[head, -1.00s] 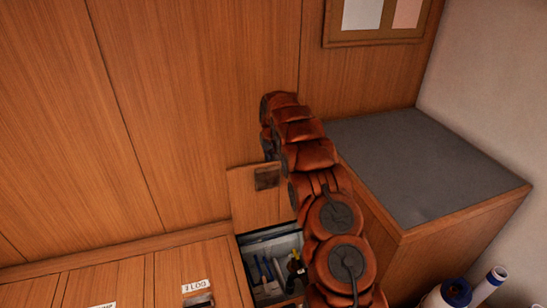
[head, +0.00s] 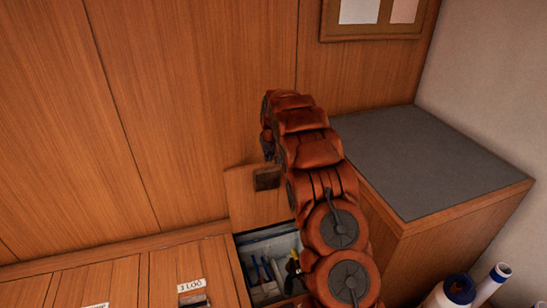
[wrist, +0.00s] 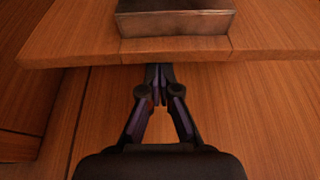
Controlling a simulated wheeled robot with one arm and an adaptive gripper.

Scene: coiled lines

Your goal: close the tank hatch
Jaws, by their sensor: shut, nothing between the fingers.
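The tank hatch is a wooden lid (head: 245,205) standing raised at the back of an open compartment (head: 265,245) in the wooden bench. A dark metal block (head: 266,178) sits near the lid's upper edge. In the wrist view the lid's edge (wrist: 80,46) runs across the top, with the metal block (wrist: 175,22) on it. My gripper (wrist: 159,70) is shut and empty. Its fingertips are at the lid's edge, just below the block in that view; I cannot tell whether they touch. In the head view my arm hides most of the gripper and part of the lid.
Several tools (head: 268,270) lie in the open compartment. A grey-topped cabinet (head: 420,160) stands to the right, and a wood-panelled wall (head: 180,100) is behind. White and blue rolls (head: 452,292) stand at the lower right. The bench top (head: 120,280) carries small labels.

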